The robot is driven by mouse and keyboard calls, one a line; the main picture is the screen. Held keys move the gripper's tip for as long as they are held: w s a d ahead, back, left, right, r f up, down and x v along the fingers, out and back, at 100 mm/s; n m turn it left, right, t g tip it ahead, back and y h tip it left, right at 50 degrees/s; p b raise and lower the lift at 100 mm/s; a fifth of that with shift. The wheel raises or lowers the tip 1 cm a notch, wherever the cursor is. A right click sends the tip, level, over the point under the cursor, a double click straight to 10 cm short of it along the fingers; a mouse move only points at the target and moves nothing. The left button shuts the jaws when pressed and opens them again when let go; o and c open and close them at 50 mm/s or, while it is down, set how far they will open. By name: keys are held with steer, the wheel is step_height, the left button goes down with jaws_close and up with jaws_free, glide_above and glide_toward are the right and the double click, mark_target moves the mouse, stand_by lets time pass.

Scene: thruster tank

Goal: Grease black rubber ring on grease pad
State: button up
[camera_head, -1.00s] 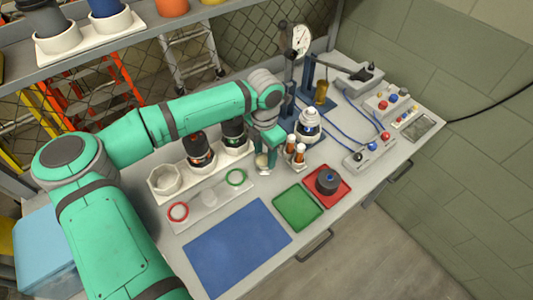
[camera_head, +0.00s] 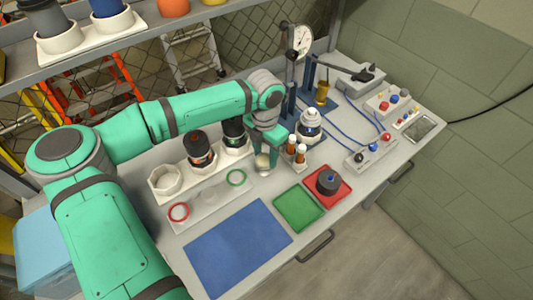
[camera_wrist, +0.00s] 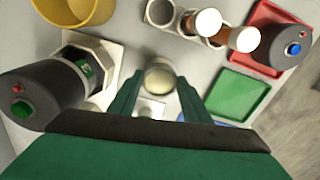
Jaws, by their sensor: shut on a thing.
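The pad also shows in the head view (camera_head: 262,161). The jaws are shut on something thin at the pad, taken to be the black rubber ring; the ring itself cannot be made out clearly. I cannot tell whether it touches the pad.
A green tray (camera_head: 298,208), a red tray (camera_head: 343,197) and a clear blue mat (camera_head: 237,250) lie in front.

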steer(key=shift+s+d+f+m, duration=0.1)
steer(key=shift+d+m, duration=0.15)
steer(key=shift+m, duration=0.65)
steer(key=shift+a+r, duration=0.1)
steer(key=shift+r, duration=3)
